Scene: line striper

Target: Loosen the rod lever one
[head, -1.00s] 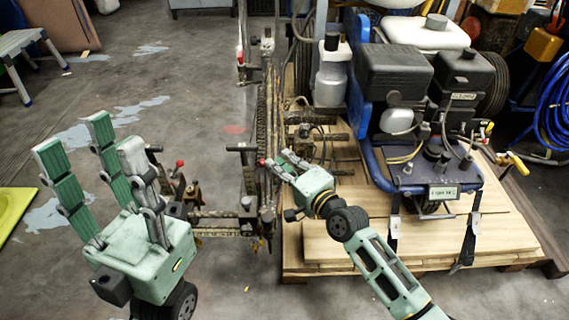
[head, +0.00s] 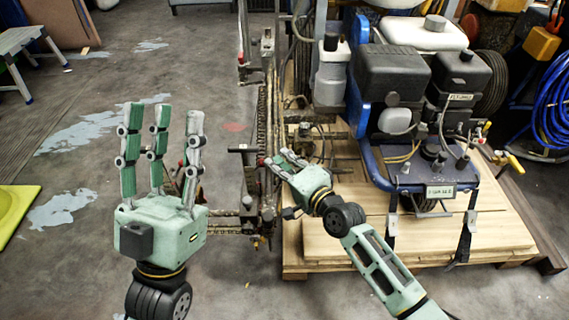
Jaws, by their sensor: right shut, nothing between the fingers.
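The line striper (head: 395,85) stands on a wooden pallet, with its rod frame (head: 268,120) along its left side. A black T-shaped lever (head: 243,149) stands on the frame's near part, left of my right gripper. I cannot tell which lever is rod lever one. My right gripper (head: 277,160) is shut and empty, its fingertips pointing left, close beside the frame; whether they touch it is unclear. My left gripper (head: 163,112) is open and empty, with its fingers pointing up. It hides the left end of the frame's cross rod (head: 225,229) and the parts there.
A yellow object (head: 18,208) and a step stool (head: 20,50) are at left.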

